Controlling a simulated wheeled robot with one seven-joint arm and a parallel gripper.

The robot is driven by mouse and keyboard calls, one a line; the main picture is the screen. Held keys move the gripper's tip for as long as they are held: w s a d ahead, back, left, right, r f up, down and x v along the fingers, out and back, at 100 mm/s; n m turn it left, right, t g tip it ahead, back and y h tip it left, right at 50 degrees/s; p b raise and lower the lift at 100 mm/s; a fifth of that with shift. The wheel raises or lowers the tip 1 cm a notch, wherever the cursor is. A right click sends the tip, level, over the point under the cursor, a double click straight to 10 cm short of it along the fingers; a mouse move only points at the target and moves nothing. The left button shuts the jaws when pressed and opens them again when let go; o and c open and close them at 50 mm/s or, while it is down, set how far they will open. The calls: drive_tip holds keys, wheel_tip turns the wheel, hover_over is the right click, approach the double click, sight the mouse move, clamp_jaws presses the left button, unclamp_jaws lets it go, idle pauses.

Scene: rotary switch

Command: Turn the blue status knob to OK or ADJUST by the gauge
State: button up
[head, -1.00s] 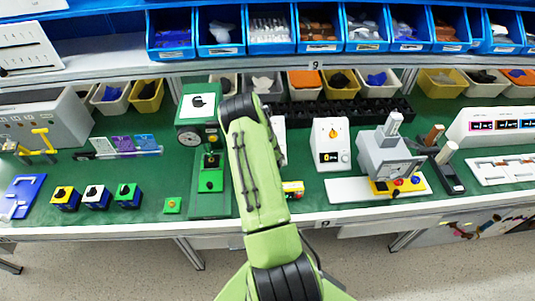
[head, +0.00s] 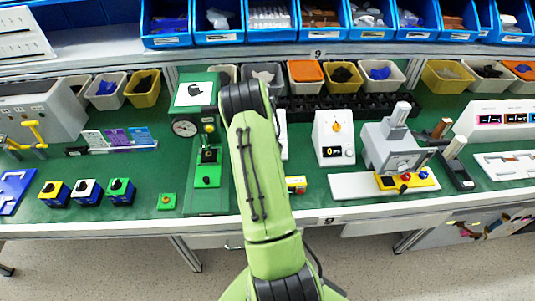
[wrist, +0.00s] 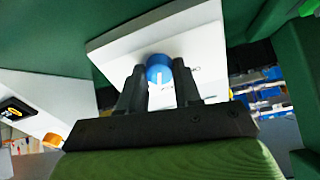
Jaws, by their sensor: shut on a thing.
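The blue knob (wrist: 159,67) sits on a white panel (wrist: 200,35) in the wrist view, with a white mark on its near side. My gripper (wrist: 158,84) has one finger on each side of the knob and is shut on it. In the head view my arm hides the knob and my gripper; only a strip of a white panel (head: 283,135) shows beside the arm. A round gauge (head: 184,127) with a pale face is on a green device left of my arm. Its reading is too small to tell, and no OK or ADJUST lettering can be read.
A white box with an orange knob and small display (head: 333,138) stands right of my arm. A grey press-like device (head: 395,145) is farther right. Several small knob boxes (head: 88,192) line the left front. Bins (head: 383,75) fill the back of the green bench.

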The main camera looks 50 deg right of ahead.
drive_tip(key=m+b, duration=0.4)
drive_tip(key=shift+d+f+m+b, duration=0.1)
drive_tip(key=shift+f+m+b, duration=0.05)
drive_tip(key=shift+m+b, duration=0.15)
drive_tip(key=shift+m+g+b, duration=0.3)
drive_tip(key=shift+m+b, duration=0.8)
drive_tip(key=shift+m, duration=0.3)
drive_tip(key=o, duration=0.8)
drive_tip(key=shift+c, duration=0.2)
drive_tip(key=shift+r, duration=0.25)
drive_tip(key=p+v, duration=0.2)
drive_tip(key=v, duration=1.3)
drive_tip(key=shift+r, duration=0.3)
